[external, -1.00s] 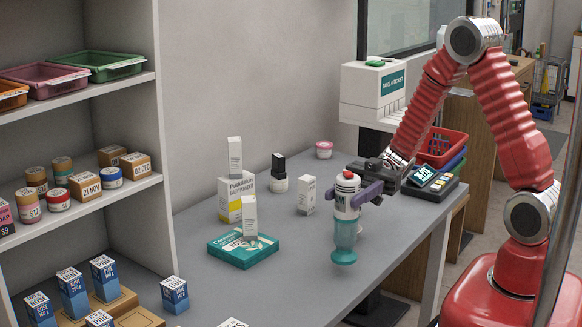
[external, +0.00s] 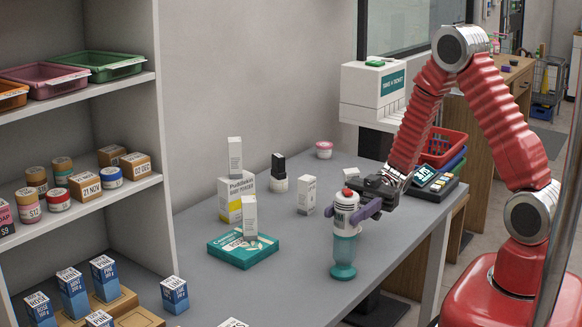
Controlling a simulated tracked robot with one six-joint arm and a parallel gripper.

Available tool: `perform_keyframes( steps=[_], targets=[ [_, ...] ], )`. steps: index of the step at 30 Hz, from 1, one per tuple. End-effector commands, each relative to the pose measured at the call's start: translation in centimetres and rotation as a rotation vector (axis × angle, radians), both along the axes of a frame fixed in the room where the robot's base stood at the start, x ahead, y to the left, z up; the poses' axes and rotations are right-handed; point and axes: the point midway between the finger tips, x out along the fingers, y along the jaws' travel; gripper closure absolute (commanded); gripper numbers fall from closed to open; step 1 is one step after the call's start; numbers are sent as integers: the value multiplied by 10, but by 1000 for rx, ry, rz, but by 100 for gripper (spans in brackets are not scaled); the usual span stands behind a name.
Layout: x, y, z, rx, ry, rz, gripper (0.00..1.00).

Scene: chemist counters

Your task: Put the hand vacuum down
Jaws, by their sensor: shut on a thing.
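The hand vacuum (external: 344,240) has a white upper body, a red top and a teal clear lower part with a flared foot. It is upright at the right part of the grey counter (external: 290,283), near its front edge. My gripper (external: 347,211) is shut on its white upper body, with purple fingers on either side. The flared foot appears at or very near the counter top; I cannot tell whether it touches.
Left of the vacuum lie a teal box (external: 243,250) with a small white box on it, a yellow-white powder box (external: 229,200) and a white carton (external: 306,195). A card terminal (external: 424,176) and red basket (external: 441,147) stand at the back right.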

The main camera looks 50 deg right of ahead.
Motion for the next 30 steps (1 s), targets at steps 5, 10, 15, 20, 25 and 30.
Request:
perform_keyframes(
  steps=[5, 10, 15, 20, 25, 30],
  targets=[
    [0, 0, 0, 2, -1, 0, 100],
    [0, 0, -2, 0, 0, 0, 53],
    [0, 0, -2, 0, 0, 0, 41],
    [0, 0, -2, 0, 0, 0, 39],
    [0, 0, 0, 0, 0, 0, 39],
    [1, -10, 0, 0, 0, -2, 39]
  ],
)
